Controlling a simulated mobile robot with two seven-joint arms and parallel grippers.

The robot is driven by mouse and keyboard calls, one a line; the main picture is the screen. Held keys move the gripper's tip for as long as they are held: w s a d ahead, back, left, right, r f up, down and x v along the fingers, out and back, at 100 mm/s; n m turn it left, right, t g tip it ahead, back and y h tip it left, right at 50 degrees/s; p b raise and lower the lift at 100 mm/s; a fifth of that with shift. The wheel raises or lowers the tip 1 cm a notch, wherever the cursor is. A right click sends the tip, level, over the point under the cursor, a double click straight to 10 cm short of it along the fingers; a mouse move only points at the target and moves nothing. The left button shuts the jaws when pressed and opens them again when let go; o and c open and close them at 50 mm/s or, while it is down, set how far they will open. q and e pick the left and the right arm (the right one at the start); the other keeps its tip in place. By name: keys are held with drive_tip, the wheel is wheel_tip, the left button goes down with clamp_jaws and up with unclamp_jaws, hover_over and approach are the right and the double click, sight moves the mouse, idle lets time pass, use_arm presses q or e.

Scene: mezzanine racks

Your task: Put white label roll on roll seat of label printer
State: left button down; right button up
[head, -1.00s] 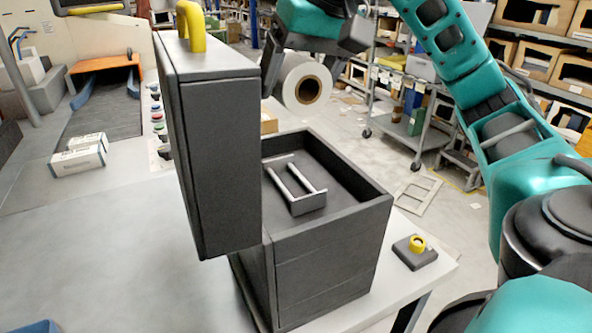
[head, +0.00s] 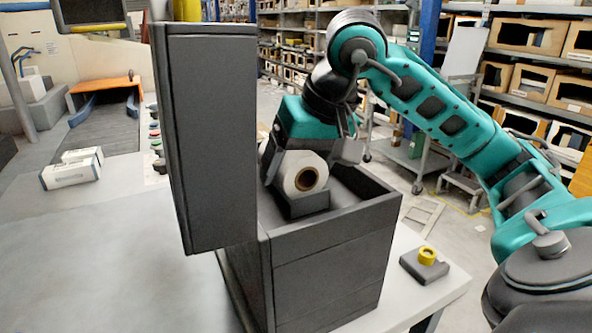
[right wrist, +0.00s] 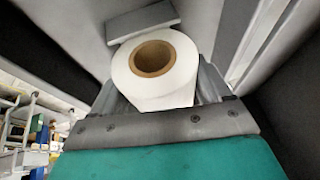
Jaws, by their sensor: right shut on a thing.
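The white label roll (head: 288,178) with its brown core is inside the open top of the dark grey label printer (head: 325,268). It also shows in the right wrist view (right wrist: 165,98). My right gripper (head: 303,163) is shut on the roll, coming down from above and behind it. The roll seat (head: 309,205) shows just under the roll as a dark grey block; its bars are hidden. A grey plate (right wrist: 142,21) is close beyond the roll in the wrist view. I cannot tell whether the roll touches the seat. My left gripper is not in view.
The printer's raised cover (head: 212,140) stands upright at the left of the opening. A small dark box with a yellow knob (head: 427,255) is on the table (head: 110,260) right of the printer. A white carton (head: 70,172) lies at the left. Racks stand behind.

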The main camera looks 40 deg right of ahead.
drive_tip(key=shift+f, duration=0.15)
drive_tip(key=o, duration=1.2)
drive_tip(key=shift+c, duration=0.2)
drive_tip(key=shift+r, duration=0.55)
drive_tip(key=p+v, duration=0.3)
drive_tip(key=v, duration=0.8)
drive_tip(key=shift+s+p, duration=0.25)
drive_tip(key=shift+p, duration=0.1)
drive_tip(key=shift+r, duration=0.1)
